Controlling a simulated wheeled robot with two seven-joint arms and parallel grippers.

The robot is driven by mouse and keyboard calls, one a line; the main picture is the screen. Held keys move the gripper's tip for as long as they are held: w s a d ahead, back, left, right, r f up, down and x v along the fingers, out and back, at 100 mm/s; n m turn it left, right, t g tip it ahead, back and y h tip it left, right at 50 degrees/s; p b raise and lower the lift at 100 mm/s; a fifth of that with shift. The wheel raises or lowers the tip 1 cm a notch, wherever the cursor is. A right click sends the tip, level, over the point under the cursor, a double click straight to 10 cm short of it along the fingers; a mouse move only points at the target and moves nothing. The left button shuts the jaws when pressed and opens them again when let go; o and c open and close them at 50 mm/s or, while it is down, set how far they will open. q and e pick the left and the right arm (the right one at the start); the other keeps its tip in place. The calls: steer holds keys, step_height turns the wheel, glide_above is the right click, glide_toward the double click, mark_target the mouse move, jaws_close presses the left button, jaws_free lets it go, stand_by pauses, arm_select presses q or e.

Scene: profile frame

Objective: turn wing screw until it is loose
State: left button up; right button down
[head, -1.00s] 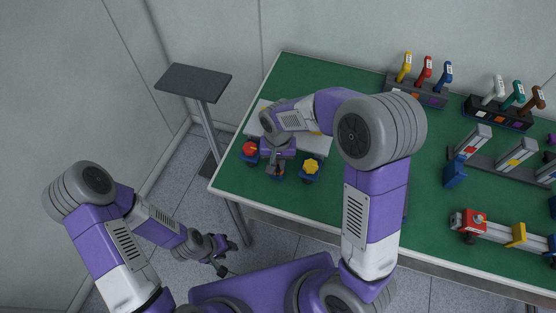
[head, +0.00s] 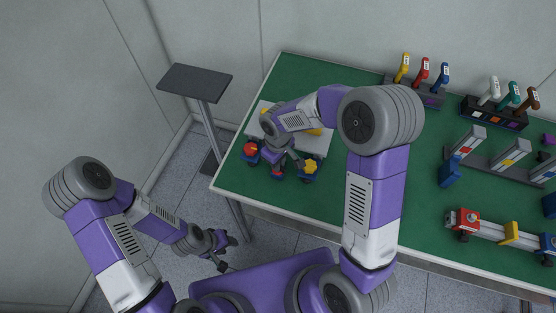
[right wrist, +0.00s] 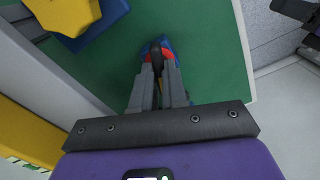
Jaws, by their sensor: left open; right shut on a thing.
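The wing screw (right wrist: 156,52) shows in the right wrist view as a dark upright part between my right fingertips, above a red and blue base (right wrist: 171,45). In the head view, the red and blue base (head: 277,177) stands between a red-topped and a yellow-topped unit near the table's left front. My right gripper (head: 287,164) is over it and shut on the screw. The fingers hide much of the screw, so its thread cannot be seen. My left gripper (head: 225,254) is open and empty, off the table at lower left.
The red-topped unit (head: 250,150) and yellow-topped unit (head: 310,168) stand close on both sides. A pale plate (head: 322,146) lies behind. Lever racks (head: 499,112) and rail fixtures (head: 489,224) stand at the right of the green table (head: 240,180). A grey stand (head: 195,82) is at left.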

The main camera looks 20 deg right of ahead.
steer(key=shift+n, duration=0.9)
steer(key=shift+w, duration=0.1)
steer(key=c, duration=1.2)
jaws_free()
steer(key=shift+o, duration=0.2)
steer(key=shift+r, duration=0.1)
step_height(320, 180, up, 7)
steer(key=shift+r+p, duration=0.2)
steer(key=shift+p, duration=0.9)
